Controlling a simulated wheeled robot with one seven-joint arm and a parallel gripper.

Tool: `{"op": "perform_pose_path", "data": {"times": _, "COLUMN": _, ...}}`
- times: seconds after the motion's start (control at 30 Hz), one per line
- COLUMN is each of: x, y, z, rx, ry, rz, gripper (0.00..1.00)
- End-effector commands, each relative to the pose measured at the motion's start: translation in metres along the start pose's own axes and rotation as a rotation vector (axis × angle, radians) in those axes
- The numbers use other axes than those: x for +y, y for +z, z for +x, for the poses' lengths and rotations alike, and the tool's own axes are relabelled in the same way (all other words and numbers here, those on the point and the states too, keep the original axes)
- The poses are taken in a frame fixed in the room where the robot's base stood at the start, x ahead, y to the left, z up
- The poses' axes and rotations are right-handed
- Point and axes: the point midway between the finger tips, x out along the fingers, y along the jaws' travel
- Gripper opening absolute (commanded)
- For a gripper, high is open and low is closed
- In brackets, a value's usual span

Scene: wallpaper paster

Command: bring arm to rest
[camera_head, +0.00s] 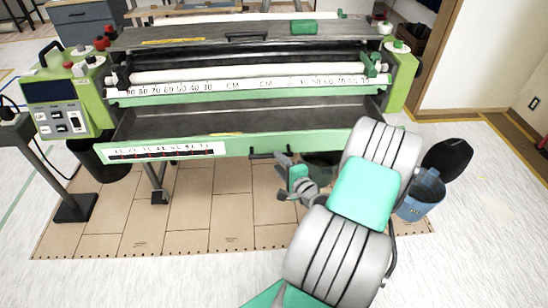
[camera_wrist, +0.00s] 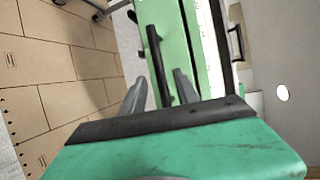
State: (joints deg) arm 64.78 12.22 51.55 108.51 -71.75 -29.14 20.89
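My gripper (camera_head: 284,177) is in front of the wallpaper paster (camera_head: 240,144), close to the black handle (camera_head: 268,155) on its green front tray edge. In the wrist view, the two grey fingers of my gripper (camera_wrist: 160,80) stand apart. The black handle (camera_wrist: 155,50) shows between and beyond them, with a gap on each side. The fingers do not clamp it. How far the handle is from the fingertips is hard to tell. My arm reaches in from the lower right of the head view.
The paster's control panel (camera_head: 62,105) is at the left, near a black stand (camera_head: 75,207). A blue bin (camera_head: 422,194) stands on the floor right of my arm, with a dark round lid (camera_head: 447,158). Brown boards (camera_head: 180,225) cover the floor under the paster. The front left floor is clear.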

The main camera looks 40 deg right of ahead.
Motion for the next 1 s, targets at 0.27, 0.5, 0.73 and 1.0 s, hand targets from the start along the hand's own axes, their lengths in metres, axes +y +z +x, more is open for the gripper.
{"op": "perform_pose_path", "data": {"times": 0.27, "x": 0.0, "y": 0.0, "z": -0.025, "rx": -0.001, "ry": 0.0, "rz": -0.001, "gripper": 0.38}}
{"op": "perform_pose_path", "data": {"times": 0.5, "x": 0.0, "y": 0.001, "z": -0.024, "rx": -0.001, "ry": 0.0, "rz": 0.0, "gripper": 0.38}}
{"op": "perform_pose_path", "data": {"times": 0.73, "x": -0.023, "y": 0.055, "z": -0.012, "rx": -0.181, "ry": 0.092, "rz": -0.195, "gripper": 0.38}}
{"op": "perform_pose_path", "data": {"times": 1.0, "x": -0.083, "y": 0.212, "z": -0.067, "rx": -0.759, "ry": 0.502, "rz": -1.045, "gripper": 0.38}}
